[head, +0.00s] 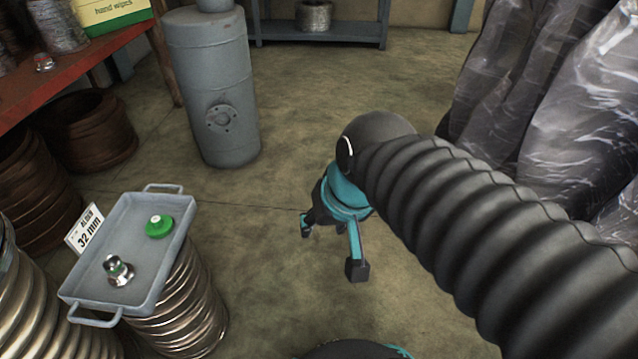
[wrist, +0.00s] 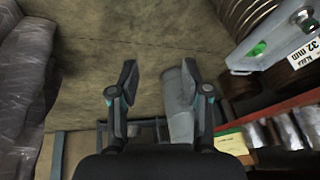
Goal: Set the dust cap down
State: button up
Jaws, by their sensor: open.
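The green dust cap (head: 159,227) with a pale knob in its centre lies in the far half of a grey metal tray (head: 128,241) in the head view. It also shows as a green spot at the upper right of the wrist view (wrist: 257,49). My gripper (head: 331,250) is over the floor to the right of the tray, clear of the cap. Its two fingers stand apart and empty in the wrist view (wrist: 157,82).
A silver metal fitting (head: 118,270) lies in the near half of the tray. The tray rests on a coiled metal hose (head: 196,300), beside a "32 mm" label (head: 85,228). A grey cylinder (head: 212,90) stands behind. Plastic-wrapped bulk (head: 560,90) fills the right. Floor between is clear.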

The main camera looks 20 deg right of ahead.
jog(key=shift+s+d+r+n+t+h, duration=0.2)
jog(key=shift+s+d+n+t+h, duration=0.4)
jog(key=shift+s+d, duration=0.45)
jog(key=shift+w, duration=0.1)
jog(key=shift+r+p, duration=0.95)
jog(key=shift+r, duration=0.05)
